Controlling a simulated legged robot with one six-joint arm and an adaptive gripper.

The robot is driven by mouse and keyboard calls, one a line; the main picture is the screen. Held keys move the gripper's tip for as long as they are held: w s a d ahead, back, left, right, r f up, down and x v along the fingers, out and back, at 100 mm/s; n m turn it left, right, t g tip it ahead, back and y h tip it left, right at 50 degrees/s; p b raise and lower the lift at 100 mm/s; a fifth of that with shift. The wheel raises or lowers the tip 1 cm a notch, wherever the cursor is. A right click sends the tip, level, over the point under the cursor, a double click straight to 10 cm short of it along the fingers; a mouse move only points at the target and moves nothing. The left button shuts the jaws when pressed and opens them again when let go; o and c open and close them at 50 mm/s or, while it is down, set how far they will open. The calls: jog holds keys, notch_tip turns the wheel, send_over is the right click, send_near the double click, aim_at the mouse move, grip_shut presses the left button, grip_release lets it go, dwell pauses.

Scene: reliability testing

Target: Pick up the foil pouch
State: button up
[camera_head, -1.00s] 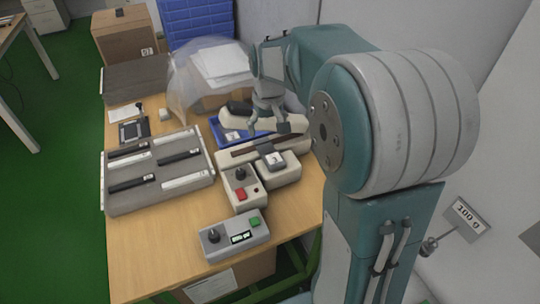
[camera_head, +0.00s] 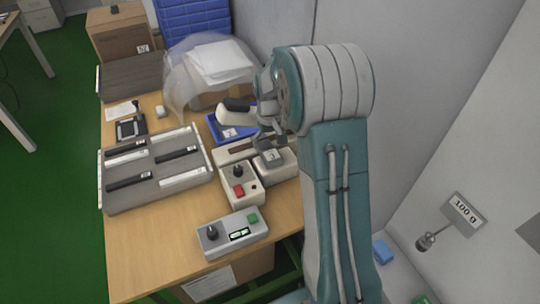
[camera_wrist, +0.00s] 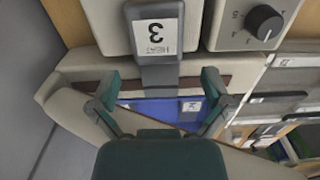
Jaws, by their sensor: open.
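No foil pouch can be clearly made out. A small pale labelled piece (camera_head: 230,132) lies in the blue tray (camera_head: 213,124), and I cannot tell if it is the pouch. It also shows in the wrist view (camera_wrist: 190,106). My gripper (camera_wrist: 158,80) is open and empty, its two fingers spread wide. In the wrist view the blue tray shows between them, partly hidden by my gripper's body. In the head view my gripper (camera_head: 266,128) hangs over the pale sealing device, partly hidden by my arm.
A control box with a red button (camera_head: 240,185) and a grey box with a green button (camera_head: 232,236) stand nearer the table front. A slotted grey rack (camera_head: 157,168) is at left.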

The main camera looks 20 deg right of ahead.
aim_at(269, 151)
notch_tip(269, 151, down, 5)
jog(key=shift+w+d+f, duration=0.1)
jog(key=shift+w+d, duration=0.05)
jog(key=c, duration=1)
notch_tip(269, 151, up, 4)
jog(key=a, duration=1.8)
jog(key=shift+f, duration=0.15)
